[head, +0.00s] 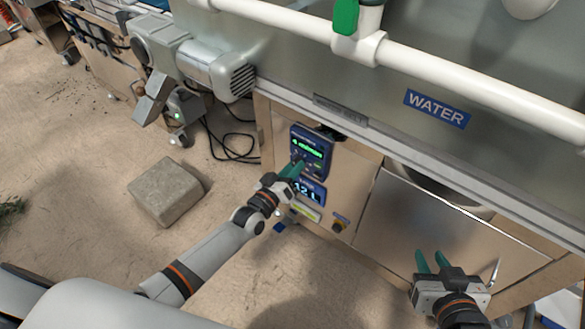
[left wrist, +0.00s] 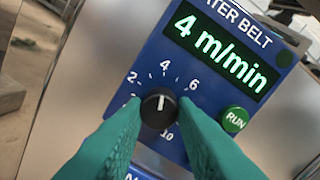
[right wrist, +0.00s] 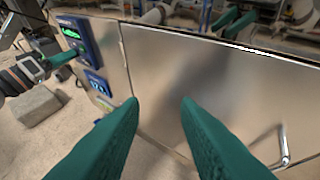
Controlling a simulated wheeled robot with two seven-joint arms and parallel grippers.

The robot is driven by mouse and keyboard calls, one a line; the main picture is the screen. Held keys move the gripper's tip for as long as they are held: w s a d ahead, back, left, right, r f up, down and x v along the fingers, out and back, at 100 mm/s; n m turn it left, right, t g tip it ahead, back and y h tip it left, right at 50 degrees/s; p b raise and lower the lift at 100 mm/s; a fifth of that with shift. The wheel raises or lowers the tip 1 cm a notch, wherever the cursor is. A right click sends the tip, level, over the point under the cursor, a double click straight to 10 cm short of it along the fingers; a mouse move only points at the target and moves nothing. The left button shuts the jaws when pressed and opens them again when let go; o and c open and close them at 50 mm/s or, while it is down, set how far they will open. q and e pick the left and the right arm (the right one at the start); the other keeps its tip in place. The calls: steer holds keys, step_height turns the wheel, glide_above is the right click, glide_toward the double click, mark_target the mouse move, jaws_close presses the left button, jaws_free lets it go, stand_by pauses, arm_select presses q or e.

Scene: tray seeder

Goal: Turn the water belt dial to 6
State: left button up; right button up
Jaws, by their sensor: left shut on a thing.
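The water belt panel (head: 311,152) is a blue box on the metal cabinet front. In the left wrist view its green display (left wrist: 220,47) reads 4 m/min. Below the display is a black dial (left wrist: 158,107) with numbers around it and a white mark pointing up toward the 4. My left gripper (head: 296,168) is at the panel, its green fingers (left wrist: 162,120) either side of the dial and shut on it. My right gripper (head: 431,262) is open and empty in front of the metal door; its spread fingers (right wrist: 160,105) show in the right wrist view.
A green RUN button (left wrist: 234,119) sits right of the dial. A second blue panel (head: 309,190) is just below. A white pipe (head: 450,80) runs above, near the WATER label (head: 437,108). A concrete block (head: 166,191) lies on the floor at left. A door handle (right wrist: 284,146) is near my right gripper.

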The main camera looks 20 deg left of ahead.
arm_select(q)
steer(key=shift+a+f+m+h+p, duration=0.15)
steer(key=shift+m+p, duration=0.35)
steer(key=shift+m, duration=1.95)
steer(key=shift+d+r+m+h+p, duration=0.1)
steer(key=shift+m+h+p, duration=0.25)
steer(key=shift+m, duration=2.1)
arm_select(e)
steer(key=s+d+f+g+h, duration=0.1)
steer(key=s+d+f+g, duration=0.1)
steer(key=s+f+g, duration=0.2)
steer(key=shift+s+d+f+g, duration=0.35)
steer(key=shift+s+g, duration=0.25)
steer(key=shift+s, duration=0.8)
arm_select(q)
steer(key=o, duration=1)
